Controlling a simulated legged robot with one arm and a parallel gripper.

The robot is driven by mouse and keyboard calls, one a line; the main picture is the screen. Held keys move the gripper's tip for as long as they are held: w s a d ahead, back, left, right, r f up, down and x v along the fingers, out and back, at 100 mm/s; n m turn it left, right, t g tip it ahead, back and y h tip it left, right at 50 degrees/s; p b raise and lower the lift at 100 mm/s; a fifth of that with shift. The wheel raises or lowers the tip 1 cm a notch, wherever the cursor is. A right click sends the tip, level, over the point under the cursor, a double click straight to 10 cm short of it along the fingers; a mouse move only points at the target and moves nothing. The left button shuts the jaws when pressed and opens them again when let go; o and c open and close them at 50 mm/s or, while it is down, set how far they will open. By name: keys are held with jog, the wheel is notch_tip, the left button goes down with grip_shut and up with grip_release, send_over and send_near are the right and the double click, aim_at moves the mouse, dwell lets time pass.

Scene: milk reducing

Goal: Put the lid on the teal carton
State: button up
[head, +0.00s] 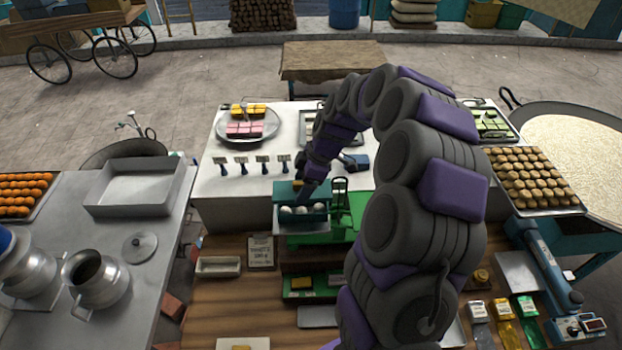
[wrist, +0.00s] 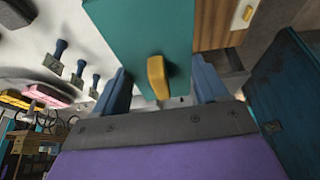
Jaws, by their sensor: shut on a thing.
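The teal carton (head: 302,225) stands on the stall counter in the head view, open at the front, with round white things showing inside. My gripper (head: 306,190) is just above it, partly hidden by my arm. In the wrist view my gripper (wrist: 158,88) has its two blue fingers on either side of a yellow handle (wrist: 157,78) on a teal panel, which looks like the lid (wrist: 140,28). The gripper is shut on the lid; the exact contact is hard to see. Whether the lid touches the carton is unclear.
A green scale or stand (head: 345,215) is right beside the carton. A white counter (head: 225,180) with a row of blue-handled tags lies behind. A metal table with cans (head: 97,280) is at left. My arm hides much of the right side.

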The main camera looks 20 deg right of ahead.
jog(key=a+f, duration=0.2)
jog(key=shift+w+a+p, duration=0.1)
jog(key=shift+a+p, duration=0.2)
jog(key=d+f, duration=0.1)
jog(key=d, duration=0.1)
jog(key=d+f+b, duration=0.1)
jog(key=d+f, duration=0.1)
jog(key=shift+d+f+b, duration=0.2)
jog(key=shift+d+b, duration=0.1)
jog(key=shift+d, duration=0.1)
jog(key=shift+a+r, duration=0.2)
jog(key=shift+a, duration=2)
jog(key=d, duration=0.4)
jog(key=shift+d+f, duration=0.2)
jog(key=shift+d, duration=0.05)
jog(key=shift+a+r+b, duration=0.15)
jog(key=shift+a+b, duration=0.35)
jog(key=shift+a, duration=1.05)
jog(key=d, duration=0.4)
jog(key=shift+a+b, duration=0.7)
jog(key=shift+a, duration=0.85)
jog(key=shift+d, duration=0.6)
jog(key=shift+a, duration=0.6)
jog(key=shift+a+f, duration=0.1)
jog(key=shift+f, duration=0.1)
